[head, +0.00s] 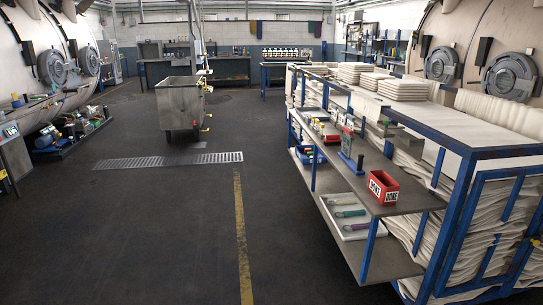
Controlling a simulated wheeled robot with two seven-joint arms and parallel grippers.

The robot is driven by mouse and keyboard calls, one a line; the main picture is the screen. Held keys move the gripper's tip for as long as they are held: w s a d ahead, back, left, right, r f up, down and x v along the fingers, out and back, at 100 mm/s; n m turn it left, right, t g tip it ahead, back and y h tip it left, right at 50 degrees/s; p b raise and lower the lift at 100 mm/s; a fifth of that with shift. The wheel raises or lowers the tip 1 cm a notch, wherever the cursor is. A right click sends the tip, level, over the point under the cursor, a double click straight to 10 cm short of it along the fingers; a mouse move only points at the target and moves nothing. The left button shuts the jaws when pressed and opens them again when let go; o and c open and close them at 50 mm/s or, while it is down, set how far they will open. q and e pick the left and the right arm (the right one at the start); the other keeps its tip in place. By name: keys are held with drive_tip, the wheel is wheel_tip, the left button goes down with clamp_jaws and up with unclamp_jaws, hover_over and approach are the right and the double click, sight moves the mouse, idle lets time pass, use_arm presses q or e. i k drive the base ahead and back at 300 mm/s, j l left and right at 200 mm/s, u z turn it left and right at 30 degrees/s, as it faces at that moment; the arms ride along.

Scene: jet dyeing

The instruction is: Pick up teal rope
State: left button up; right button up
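A small teal rope (350,213) lies in a shallow white tray (334,221) on the lower shelf of the blue-framed rack at the right. A purple rope (356,227) lies in front of it in the same tray, and a pale one (340,201) lies behind it. The three lie roughly parallel and apart from each other. Neither of my grippers is in view.
A red box marked DONE (383,188) stands on the shelf above the tray. White folded cloth (403,90) is stacked on the rack. A metal cart (179,103) stands mid-room. The dark floor (165,230) left of the rack is clear.

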sight(362, 212)
drive_tip(key=i+j, duration=0.1)
drive_tip(key=i, duration=0.6)
drive_tip(key=i+j, duration=0.1)
drive_tip(key=i, duration=0.6)
drive_tip(key=i+j+z, duration=0.1)
drive_tip(key=i+z, duration=0.3)
drive_tip(key=i+j+z, duration=0.25)
drive_tip(key=i+z, duration=0.15)
drive_tip(key=i+j+z, duration=0.85)
drive_tip(key=k, duration=0.1)
